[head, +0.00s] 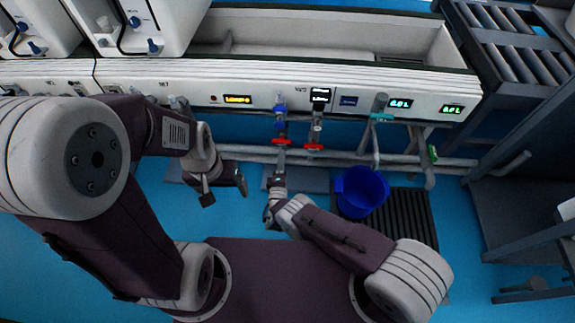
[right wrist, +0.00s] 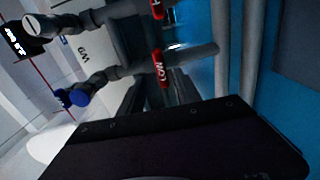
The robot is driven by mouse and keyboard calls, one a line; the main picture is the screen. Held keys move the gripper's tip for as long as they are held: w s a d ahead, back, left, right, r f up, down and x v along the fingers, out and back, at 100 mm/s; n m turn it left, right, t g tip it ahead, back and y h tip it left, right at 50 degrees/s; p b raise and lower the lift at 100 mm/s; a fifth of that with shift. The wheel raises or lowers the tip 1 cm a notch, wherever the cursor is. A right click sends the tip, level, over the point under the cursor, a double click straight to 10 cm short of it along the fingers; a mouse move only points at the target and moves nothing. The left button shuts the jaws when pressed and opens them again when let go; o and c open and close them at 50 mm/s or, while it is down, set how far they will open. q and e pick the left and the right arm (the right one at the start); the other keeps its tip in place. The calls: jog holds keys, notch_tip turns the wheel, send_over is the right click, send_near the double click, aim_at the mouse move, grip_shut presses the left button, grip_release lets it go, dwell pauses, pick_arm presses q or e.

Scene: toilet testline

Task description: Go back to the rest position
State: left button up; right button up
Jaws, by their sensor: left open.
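My left gripper (head: 225,192) hangs below the front of the test bench in the head view. Its two fingers are apart and nothing shows between them. My right gripper (head: 277,182) is just below a valve with a red handle (head: 281,141). Its fingers are too small and overlapped to tell if they are open or shut, or if they touch the pipe. In the right wrist view, a red valve handle (right wrist: 160,66) is close ahead, and the fingers cannot be made out.
The white test bench (head: 370,102) runs across the back, with a second red-handled valve (head: 314,146). A blue bucket (head: 361,192) stands by a dark slatted grate (head: 411,215). Grey pipes (head: 458,162) run below the bench. A dark rack (head: 525,215) is at right.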

jog(key=shift+s, duration=0.25)
dwell(0.3)
